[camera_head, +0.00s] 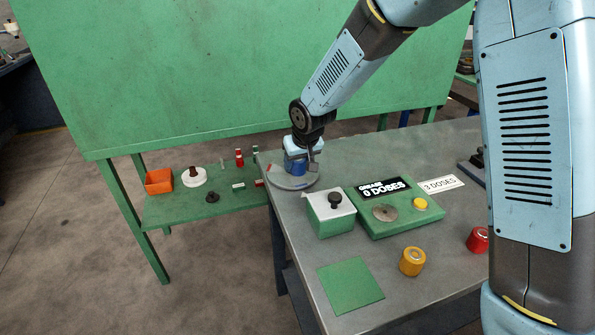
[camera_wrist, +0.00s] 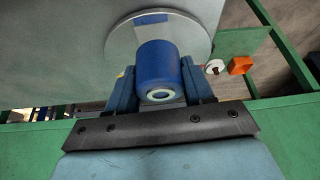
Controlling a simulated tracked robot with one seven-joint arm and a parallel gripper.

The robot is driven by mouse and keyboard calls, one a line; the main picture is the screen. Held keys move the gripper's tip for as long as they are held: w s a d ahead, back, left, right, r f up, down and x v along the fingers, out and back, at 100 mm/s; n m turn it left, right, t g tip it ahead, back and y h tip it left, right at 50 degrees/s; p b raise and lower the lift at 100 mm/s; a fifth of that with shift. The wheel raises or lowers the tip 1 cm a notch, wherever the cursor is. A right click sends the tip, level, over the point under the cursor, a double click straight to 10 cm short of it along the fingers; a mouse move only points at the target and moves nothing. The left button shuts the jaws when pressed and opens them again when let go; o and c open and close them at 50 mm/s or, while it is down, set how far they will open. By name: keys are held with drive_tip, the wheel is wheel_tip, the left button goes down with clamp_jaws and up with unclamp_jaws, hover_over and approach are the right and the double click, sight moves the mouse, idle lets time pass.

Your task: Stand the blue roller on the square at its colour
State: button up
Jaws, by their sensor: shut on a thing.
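The blue roller (camera_head: 295,166) is upright between the fingers of my gripper (camera_head: 303,158), at the far left corner of the table. In the wrist view the roller (camera_wrist: 158,65) fills the gap between both fingers of the gripper (camera_wrist: 160,78). A round grey disc (camera_head: 281,182) lies under it, also seen in the wrist view (camera_wrist: 120,45). A blue mark (camera_wrist: 151,18) shows on the disc beyond the roller. I cannot tell whether the roller's lower end touches the disc. The squares are partly hidden by the roller and gripper.
A yellow roller (camera_head: 412,262) and a red roller (camera_head: 478,239) stand nearer on the table. A green box with a black knob (camera_head: 328,222), a panel reading 0 DOSES (camera_head: 388,220) and a green mat (camera_head: 350,285) are nearby. A low green shelf (camera_head: 165,212) holds small parts.

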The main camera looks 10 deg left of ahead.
sight(299, 171)
wheel_tip(299, 171, down, 4)
drive_tip(key=shift+w+r, duration=0.15)
drive_tip(key=shift+r, duration=0.05)
drive_tip(key=o, duration=1.4)
drive_tip(key=shift+d, duration=0.1)
drive_tip(key=v, duration=1.2)
